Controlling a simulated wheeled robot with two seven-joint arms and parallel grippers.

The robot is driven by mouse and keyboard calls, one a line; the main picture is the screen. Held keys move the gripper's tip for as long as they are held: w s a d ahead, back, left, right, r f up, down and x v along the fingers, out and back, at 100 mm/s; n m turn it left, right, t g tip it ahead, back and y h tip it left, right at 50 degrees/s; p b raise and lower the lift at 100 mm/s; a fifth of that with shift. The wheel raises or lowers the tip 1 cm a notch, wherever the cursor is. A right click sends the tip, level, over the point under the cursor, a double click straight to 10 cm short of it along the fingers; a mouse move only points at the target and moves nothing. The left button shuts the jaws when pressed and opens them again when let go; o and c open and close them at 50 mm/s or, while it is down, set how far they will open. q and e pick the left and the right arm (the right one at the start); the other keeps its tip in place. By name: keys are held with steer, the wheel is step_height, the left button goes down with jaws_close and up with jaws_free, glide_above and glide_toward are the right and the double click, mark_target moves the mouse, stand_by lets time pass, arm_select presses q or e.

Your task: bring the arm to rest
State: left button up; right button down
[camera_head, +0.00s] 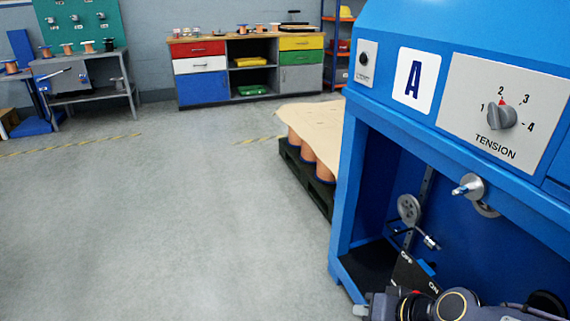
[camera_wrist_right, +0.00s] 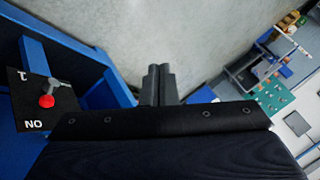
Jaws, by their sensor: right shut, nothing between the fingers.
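My right gripper (camera_head: 362,309) is low at the bottom edge of the head view, in front of the blue machine (camera_head: 345,200) marked A. In the right wrist view its two fingers (camera_wrist_right: 158,80) are together and empty, apart from the switch. The black switch plate (camera_head: 408,272) reads OFF and ON; my arm partly covers it. In the right wrist view the switch's red-tipped lever (camera_wrist_right: 47,100) has its tip near the ON lettering. My left gripper is not in view.
The tension knob (camera_head: 502,116) has its red mark near 2. Metal pulleys (camera_head: 409,209) are inside the machine's open bay. A dark pallet (camera_head: 325,196) with covered spools stands behind it. A cabinet (camera_head: 203,88) and grey bench (camera_head: 88,75) line the back. The floor at left is clear.

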steer(key=s+d+r+h, duration=0.1)
steer(key=s+d, duration=0.1)
steer(key=s, duration=0.4)
steer(key=s+d+r, duration=0.2)
steer(key=s+d, duration=0.1)
steer(key=s, duration=0.3)
step_height(320, 180, up, 37)
steer(key=g+p, duration=0.1)
steer(key=p, duration=3.6)
steer(key=shift+s+h, duration=0.3)
